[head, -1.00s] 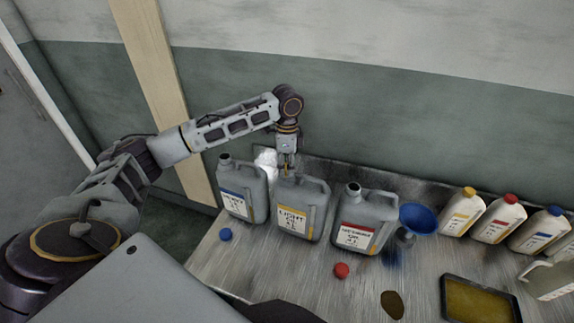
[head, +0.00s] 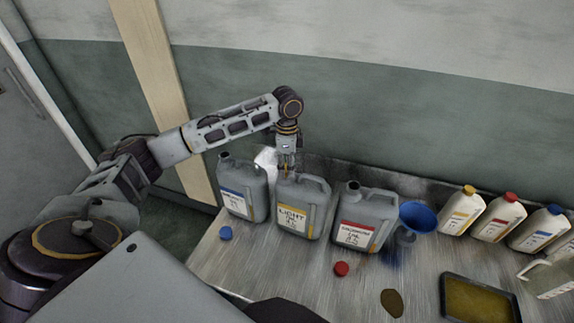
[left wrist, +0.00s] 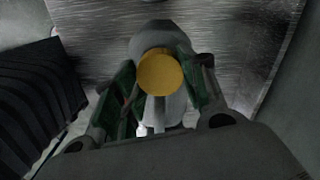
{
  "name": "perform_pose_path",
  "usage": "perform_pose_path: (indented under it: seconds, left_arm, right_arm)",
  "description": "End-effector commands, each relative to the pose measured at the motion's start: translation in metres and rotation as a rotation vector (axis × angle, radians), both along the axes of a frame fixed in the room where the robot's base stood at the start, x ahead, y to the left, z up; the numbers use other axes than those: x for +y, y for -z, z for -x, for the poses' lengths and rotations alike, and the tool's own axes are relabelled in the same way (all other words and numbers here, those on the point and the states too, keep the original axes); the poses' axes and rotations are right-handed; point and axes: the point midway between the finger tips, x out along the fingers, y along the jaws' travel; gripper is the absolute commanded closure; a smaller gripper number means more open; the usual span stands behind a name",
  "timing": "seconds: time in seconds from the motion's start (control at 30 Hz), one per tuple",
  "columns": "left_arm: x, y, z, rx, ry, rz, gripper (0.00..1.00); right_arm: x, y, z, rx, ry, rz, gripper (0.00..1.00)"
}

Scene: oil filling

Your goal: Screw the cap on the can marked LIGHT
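The grey can marked LIGHT (head: 302,207), with a yellow label patch, stands upright in the middle of three grey cans. My left gripper (head: 286,168) points down over its neck from above. In the left wrist view the yellow cap (left wrist: 160,72) lies between the fingers of the left gripper (left wrist: 160,78), one close on each side, so it looks shut on the cap. The cap is at the can's neck, and its top face is fully visible. How far it is threaded on is hidden. My right gripper is not in view.
A grey can with a blue label (head: 242,188) stands left; one with a red label (head: 360,220) stands right. A blue cap (head: 226,233) and a red cap (head: 341,268) lie in front. A blue funnel (head: 417,216), white bottles (head: 462,211) and a tray (head: 446,302) are to the right.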

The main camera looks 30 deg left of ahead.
Motion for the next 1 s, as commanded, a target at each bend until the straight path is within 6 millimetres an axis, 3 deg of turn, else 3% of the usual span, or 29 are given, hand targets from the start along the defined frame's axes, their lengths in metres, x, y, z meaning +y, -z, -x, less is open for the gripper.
perform_pose_path:
  seconds: [0.03, 0.2, 0.67, 1.0]
  left_arm:
    - [0.0, 0.0, 0.0, 0.0, 0.0, 0.0, 0.53]
    - [0.0, 0.0, 0.0, 0.0, 0.0, 0.0, 0.33]
    - [0.0, -0.004, 0.0, -0.001, 0.0, 0.0, 0.33]
    - [-0.001, -0.038, -0.001, -0.003, 0.0, 0.002, 0.33]
  right_arm:
    - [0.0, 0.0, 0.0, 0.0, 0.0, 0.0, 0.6]
    - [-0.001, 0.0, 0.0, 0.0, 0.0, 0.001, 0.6]
    - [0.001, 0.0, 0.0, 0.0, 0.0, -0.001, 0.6]
    - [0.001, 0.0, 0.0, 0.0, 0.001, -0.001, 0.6]
